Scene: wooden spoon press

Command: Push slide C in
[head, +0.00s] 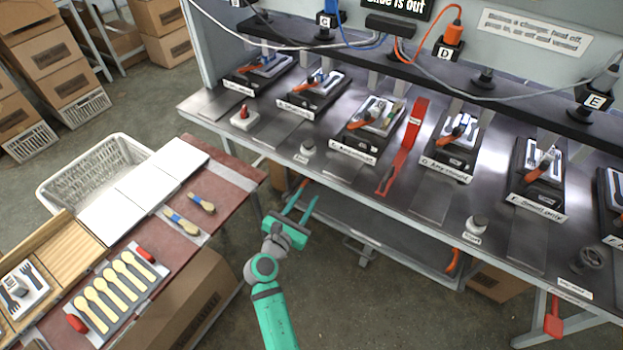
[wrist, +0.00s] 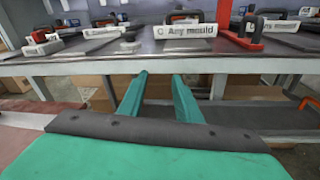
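Station C (head: 366,128) stands on the long metal bench in the head view, a dark press with an orange handle. Its label, "C Any mould" (wrist: 188,31), reads clearly in the wrist view. A flat plate (head: 325,172) lies on the bench top in front of it; I cannot tell how far slide C itself sticks out. My gripper (head: 308,190) is in front of the bench's front edge, apart from station C. Its two green fingers (wrist: 158,78) are spread with nothing between them and point toward the bench in the wrist view.
A small knob (head: 306,148) is front left. A lower shelf (head: 400,225) runs under the bench. A red table (head: 235,170) with spoons is at left. Bare floor lies between.

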